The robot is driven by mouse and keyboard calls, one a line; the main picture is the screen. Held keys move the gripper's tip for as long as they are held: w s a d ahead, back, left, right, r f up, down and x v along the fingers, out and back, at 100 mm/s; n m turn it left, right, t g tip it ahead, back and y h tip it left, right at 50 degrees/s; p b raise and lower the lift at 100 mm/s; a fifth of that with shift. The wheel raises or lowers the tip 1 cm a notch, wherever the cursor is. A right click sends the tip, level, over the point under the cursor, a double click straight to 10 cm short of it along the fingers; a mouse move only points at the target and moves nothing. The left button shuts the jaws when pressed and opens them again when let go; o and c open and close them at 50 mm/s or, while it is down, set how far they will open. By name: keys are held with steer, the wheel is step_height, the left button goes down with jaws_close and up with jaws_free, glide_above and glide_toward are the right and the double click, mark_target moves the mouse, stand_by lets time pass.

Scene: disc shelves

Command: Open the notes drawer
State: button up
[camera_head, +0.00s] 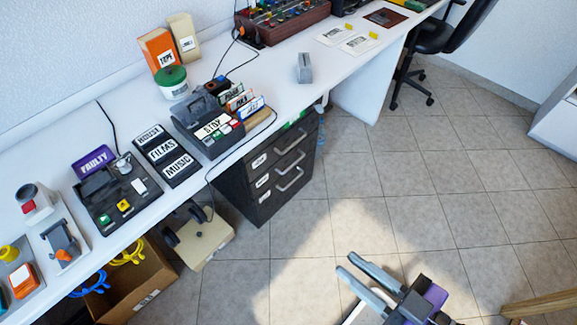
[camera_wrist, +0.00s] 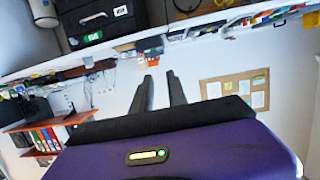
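A dark drawer cabinet (camera_head: 262,190) stands under the white desk. Its front has three stacked drawers, each with a pale bar handle and a small white label. The labels are too small to read, so I cannot tell which is the notes drawer. All three drawers look shut. In the wrist view a dark drawer front (camera_wrist: 98,22) with a handle and a white label shows at the top, seemingly upside down. My gripper (camera_head: 349,264) is open and empty over the floor, right of and nearer than the cabinet. Its two fingers (camera_wrist: 160,82) are apart in the wrist view.
The white desk (camera_head: 290,98) carries label blocks, a black disc holder, boxes and a mixer. A cardboard box (camera_head: 150,285) and a beige case (camera_head: 205,243) sit on the floor left of the cabinet. The tiled floor (camera_head: 380,210) before the drawers is clear. A black chair (camera_head: 435,35) stands behind.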

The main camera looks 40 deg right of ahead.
steer(key=w+d+f+m+t+h+b, duration=0.2)
steer(key=w+d+f+h+b, duration=0.15)
steer(key=w+f+b, duration=0.4)
steer(key=m+g+y+b, duration=0.1)
steer(key=m+y+b, duration=0.3)
steer(key=m+b, duration=1.6)
glide_toward(291, 166)
steer(key=w+n+b, duration=0.3)
steer(key=n+b, duration=0.2)
steer(key=w, duration=0.2)
steer(key=w+f+b, duration=0.1)
steer(key=w, duration=0.1)
steer(key=w+f+b, duration=0.1)
steer(key=w, duration=0.2)
steer(key=shift+a+f, duration=0.1)
steer(key=shift+f, duration=0.1)
steer(key=shift+c, duration=0.2)
jaws_close()
